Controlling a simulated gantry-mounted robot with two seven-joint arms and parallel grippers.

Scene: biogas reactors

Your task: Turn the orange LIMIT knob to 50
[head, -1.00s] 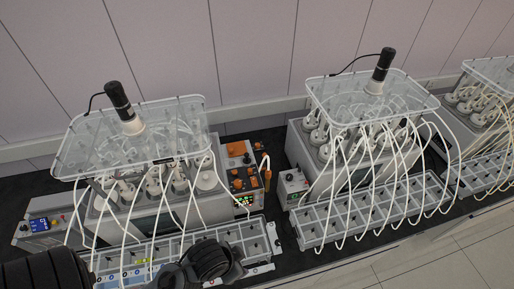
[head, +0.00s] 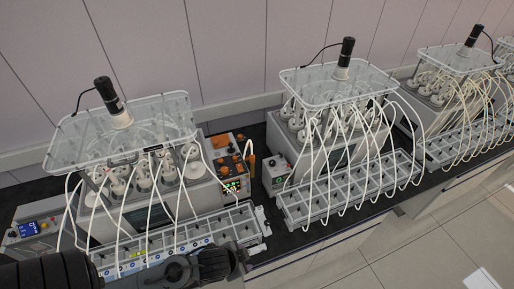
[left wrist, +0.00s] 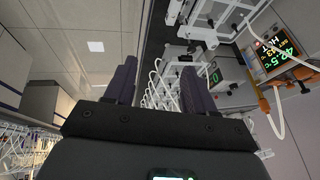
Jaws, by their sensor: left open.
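Several orange parts, some knob-like, sit on the control unit (head: 229,163) at the right end of the left reactor in the head view. They are too small for me to read a LIMIT label or a setting. A lit display (head: 232,186) is below them; in the left wrist view the display (left wrist: 274,52) reads about 42.5 °C with HOT. An orange part (left wrist: 265,103) is beside it there. My left gripper (left wrist: 158,72) is open and empty, its two dark fingers apart, with the display off to their right. My left arm crosses the bottom left of the head view. My right gripper is out of view.
The left reactor has a clear lid (head: 120,135) and a tube rack (head: 243,218) in front. White tubes hang over the rack. A second reactor (head: 335,90) and a small box with a dial (head: 277,174) stand to the right. Dark bench shows between them.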

